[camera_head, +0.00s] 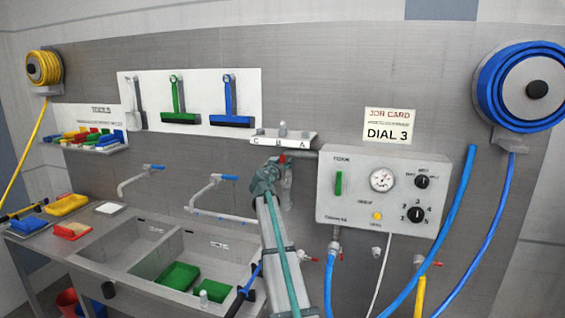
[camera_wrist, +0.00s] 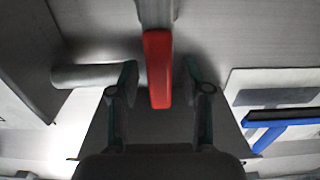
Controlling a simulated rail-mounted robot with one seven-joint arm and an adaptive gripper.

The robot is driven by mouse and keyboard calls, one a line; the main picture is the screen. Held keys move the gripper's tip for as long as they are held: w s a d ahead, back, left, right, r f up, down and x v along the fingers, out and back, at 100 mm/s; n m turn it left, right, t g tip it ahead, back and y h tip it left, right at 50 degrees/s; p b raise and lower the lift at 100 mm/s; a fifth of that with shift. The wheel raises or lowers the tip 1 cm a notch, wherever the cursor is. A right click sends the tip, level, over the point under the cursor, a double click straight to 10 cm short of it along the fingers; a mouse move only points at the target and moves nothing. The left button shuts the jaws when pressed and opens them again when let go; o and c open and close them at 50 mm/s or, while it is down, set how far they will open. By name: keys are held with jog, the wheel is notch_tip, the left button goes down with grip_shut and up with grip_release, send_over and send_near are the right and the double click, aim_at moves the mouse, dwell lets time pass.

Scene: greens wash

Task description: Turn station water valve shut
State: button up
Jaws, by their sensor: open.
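A red lever handle (camera_wrist: 158,70), on a grey pipe fitting, stands between the two fingers of my gripper (camera_wrist: 166,88) in the wrist view. The fingers are open, one on each side of the lever, with gaps visible; I see no clear contact. In the head view my gripper (camera_head: 268,176) is raised in front of the wall, left of the grey control box. Only a small red bit of the lever (camera_head: 282,158) shows there, beside the pipe below the C, B, A shelf; my gripper hides the rest.
The control box (camera_head: 330,205) with gauge and dials is close on the right. The shelf (camera_head: 284,138) is just above my gripper. Hoses (camera_head: 440,235) hang at right. The double sink (camera_head: 150,245) and taps (camera_head: 210,185) lie to the left.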

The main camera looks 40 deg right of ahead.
jog(key=shift+c, duration=0.3)
grip_shut()
